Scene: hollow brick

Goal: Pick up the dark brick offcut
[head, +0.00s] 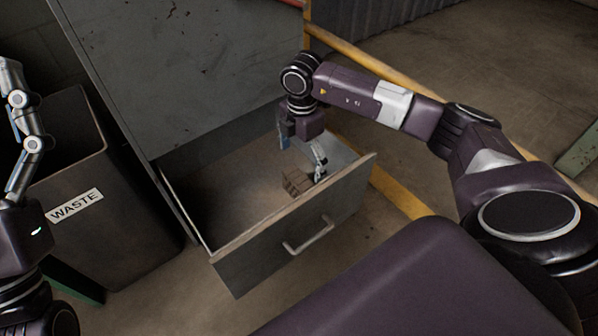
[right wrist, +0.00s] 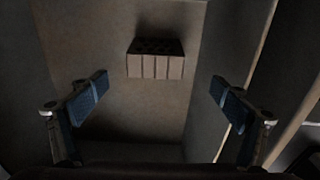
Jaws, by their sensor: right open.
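The brick offcut (head: 297,181) is a small brown hollow block lying on the floor of the open drawer (head: 226,248), towards its right end. In the right wrist view the brick (right wrist: 155,65) shows a ribbed side and dark holes on top, ahead of the fingers and roughly centred between them. My right gripper (head: 303,154) reaches into the drawer above the brick. Its blue-padded fingers (right wrist: 160,95) are spread wide with nothing between them. My left gripper (head: 22,125) is cut off by the left edge, with only one silver finger linkage clearly showing.
The grey metal cabinet (head: 190,65) rises behind the drawer. The drawer's front panel with its handle (head: 308,235) and its side walls surround the brick. A dark bin labelled WASTE (head: 75,205) stands at the left. The drawer floor left of the brick is clear.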

